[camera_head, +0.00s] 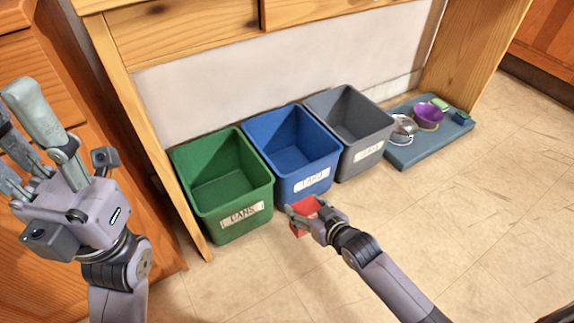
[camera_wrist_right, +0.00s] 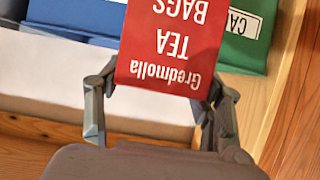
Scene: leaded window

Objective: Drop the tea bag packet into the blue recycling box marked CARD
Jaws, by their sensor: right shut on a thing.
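The red tea bag packet (camera_head: 301,222) is held in my right gripper (camera_head: 304,214), in front of the blue box and low near its label. In the right wrist view the packet (camera_wrist_right: 170,45) reads "Gredmolla TEA BAGS" upside down, between the fingers of the right gripper (camera_wrist_right: 152,100). The blue box (camera_head: 262,131) stands between the green and grey boxes, open at the top. Its white label (camera_head: 312,179) is too blurred to read surely. The part of the box inside that shows looks empty. My left gripper (camera_head: 25,140) is raised at the left, open and empty.
The green box (camera_head: 194,203), labelled CANS, stands left of the blue one. The grey box (camera_head: 376,136) stands right of it. A blue-grey mat (camera_head: 420,150) with a metal bowl (camera_head: 403,130) and a purple bowl (camera_head: 428,116) lies farther right. Floor in front is clear.

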